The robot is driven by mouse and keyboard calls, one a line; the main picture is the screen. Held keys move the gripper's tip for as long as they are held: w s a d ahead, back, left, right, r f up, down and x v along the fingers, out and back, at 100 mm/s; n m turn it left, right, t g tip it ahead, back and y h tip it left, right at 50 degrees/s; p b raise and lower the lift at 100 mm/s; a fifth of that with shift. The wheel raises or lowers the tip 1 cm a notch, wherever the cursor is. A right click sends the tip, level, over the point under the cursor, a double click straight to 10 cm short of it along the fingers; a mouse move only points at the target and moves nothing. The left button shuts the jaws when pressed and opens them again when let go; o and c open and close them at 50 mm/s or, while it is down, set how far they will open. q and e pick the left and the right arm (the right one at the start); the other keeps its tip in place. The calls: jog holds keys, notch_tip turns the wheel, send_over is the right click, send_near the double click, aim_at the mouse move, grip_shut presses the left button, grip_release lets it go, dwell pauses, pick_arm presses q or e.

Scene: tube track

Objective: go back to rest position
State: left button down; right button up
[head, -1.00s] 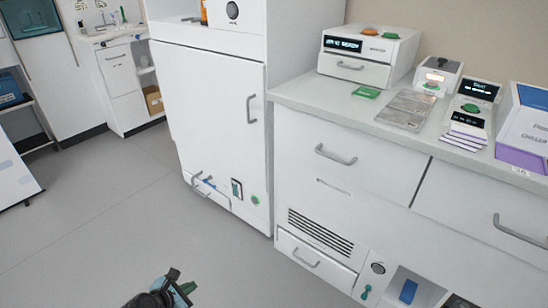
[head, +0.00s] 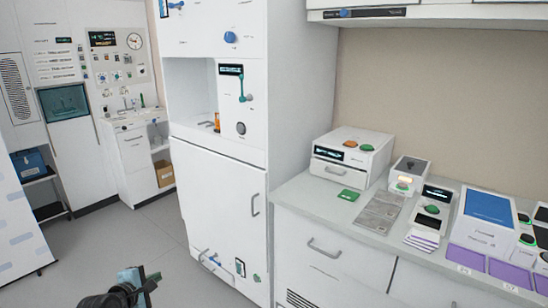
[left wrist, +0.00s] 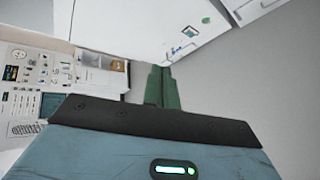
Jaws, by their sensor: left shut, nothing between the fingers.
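My left gripper (head: 140,281) shows at the bottom of the head view, left of centre. It is above the floor, in front of the tall white cabinet (head: 215,200), and apart from it. In the left wrist view, its green fingers (left wrist: 162,87) are together, with nothing between them. My right gripper is in neither view.
A blue bin (head: 28,163) sits on a shelf at left. The grey floor (head: 75,250) between is clear.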

pick_arm(q)
jog(key=w+a+r+m+t+y, duration=0.1)
jog(key=a+r+m+y, duration=0.15)
jog(key=m, duration=0.85)
jog(key=w+a+r+m+t+y, duration=0.1)
jog(key=a+m+t+y, duration=0.15)
jog(key=m, duration=0.85)
jog(key=s+d+f+g+h, duration=0.2)
jog(key=s+d+f, duration=0.3)
jog(key=s+f, duration=0.5)
jog(key=s+d+f+g+h, duration=0.1)
jog(key=s+d+f+g, duration=0.1)
jog(key=s+d+f, duration=0.75)
jog(key=s+d+g, duration=0.1)
jog(key=s, duration=1.2)
jog(key=s+d+f+g+h, duration=0.1)
jog(key=s+d+g, duration=0.1)
jog(key=s, duration=1.1)
jog(key=shift+s+d+f+n, duration=0.15)
jog(key=shift+s+d+n, duration=0.15)
jog(key=shift+s+n, duration=0.1)
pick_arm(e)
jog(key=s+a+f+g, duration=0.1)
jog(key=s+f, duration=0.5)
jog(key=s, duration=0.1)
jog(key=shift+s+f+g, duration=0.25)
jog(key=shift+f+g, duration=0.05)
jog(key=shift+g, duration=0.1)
pick_arm(q)
jog(key=shift+w, duration=0.1)
